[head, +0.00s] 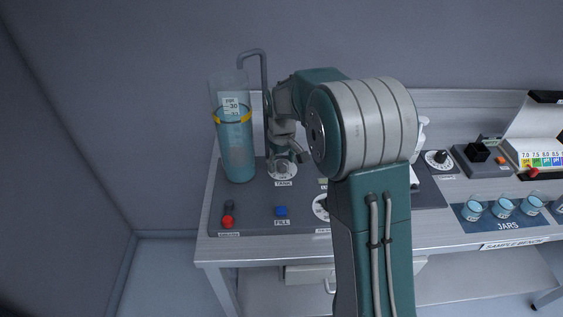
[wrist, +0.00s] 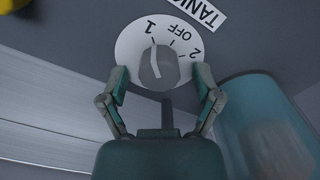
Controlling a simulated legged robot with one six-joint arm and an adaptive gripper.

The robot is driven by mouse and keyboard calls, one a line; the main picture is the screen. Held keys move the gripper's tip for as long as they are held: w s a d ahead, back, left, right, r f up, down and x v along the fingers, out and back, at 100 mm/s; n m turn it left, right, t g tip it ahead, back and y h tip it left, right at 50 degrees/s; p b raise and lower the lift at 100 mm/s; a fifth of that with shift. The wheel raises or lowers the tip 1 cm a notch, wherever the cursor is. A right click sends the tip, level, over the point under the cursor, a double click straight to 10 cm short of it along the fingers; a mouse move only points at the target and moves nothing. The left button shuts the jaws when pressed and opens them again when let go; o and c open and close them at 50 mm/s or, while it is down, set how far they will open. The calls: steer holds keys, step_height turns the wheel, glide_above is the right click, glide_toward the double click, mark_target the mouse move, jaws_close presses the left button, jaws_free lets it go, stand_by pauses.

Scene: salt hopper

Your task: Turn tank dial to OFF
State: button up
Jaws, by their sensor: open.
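The tank dial (wrist: 158,68) is a grey knob on a white round plate (wrist: 128,48) marked 1, OFF and 2, beside a TANK label (wrist: 198,12). The white line on the knob appears to point toward 1. My gripper (wrist: 163,74) is open, with one finger on each side of the knob; I cannot tell whether they touch it. In the head view my gripper (head: 287,153) is just above the dial plate (head: 283,170) and partly hides the knob. The tank (head: 236,140) is a clear cylinder of blue liquid with a yellow band, left of the dial.
A red knob (head: 227,221) and a blue FILL button (head: 281,211) are on the panel's front. Jars (head: 504,207) of blue liquid stand on a mat at right. My arm hides the bench's middle.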

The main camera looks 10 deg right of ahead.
jaws_close()
steer(key=m, duration=0.4)
steer(key=shift+f, duration=0.1)
steer(key=shift+s+d+m, duration=0.1)
steer(key=shift+m, duration=2.3)
